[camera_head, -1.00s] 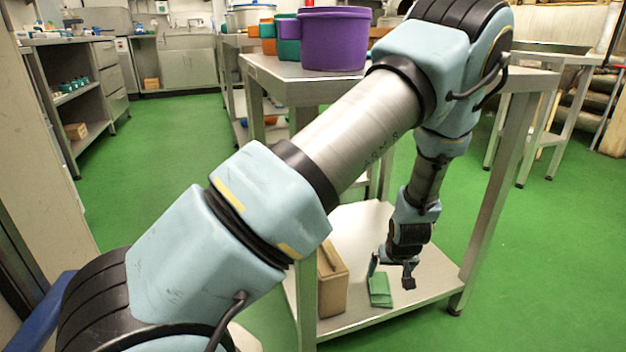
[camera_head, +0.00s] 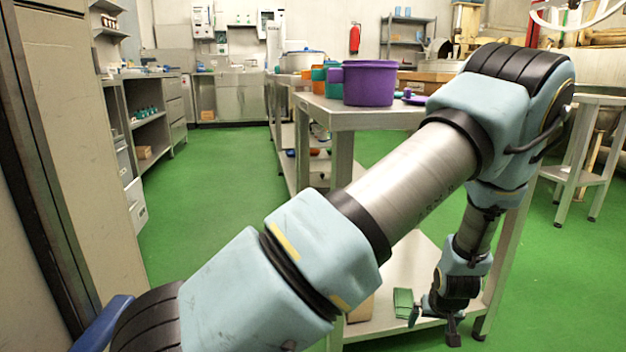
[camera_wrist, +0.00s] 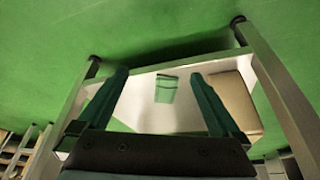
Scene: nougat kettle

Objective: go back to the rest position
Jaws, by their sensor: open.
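My gripper (camera_head: 434,324) hangs pointing down by the lower shelf (camera_head: 386,322) of the metal table, at the end of my bent arm. In the wrist view its two dark fingers (camera_wrist: 158,76) are spread apart with nothing held between them. A small green item (camera_head: 403,303) lies on the lower shelf, just left of my gripper in the head view. It also shows in the wrist view (camera_wrist: 166,88), beyond the fingertips and apart from them.
A brown box (camera_wrist: 233,100) stands on the same shelf, mostly hidden by my arm in the head view. Table legs (camera_wrist: 280,90) flank the shelf. A purple pot (camera_head: 369,83) stands on the tabletop (camera_head: 350,112). Green floor (camera_head: 215,200) is clear at left.

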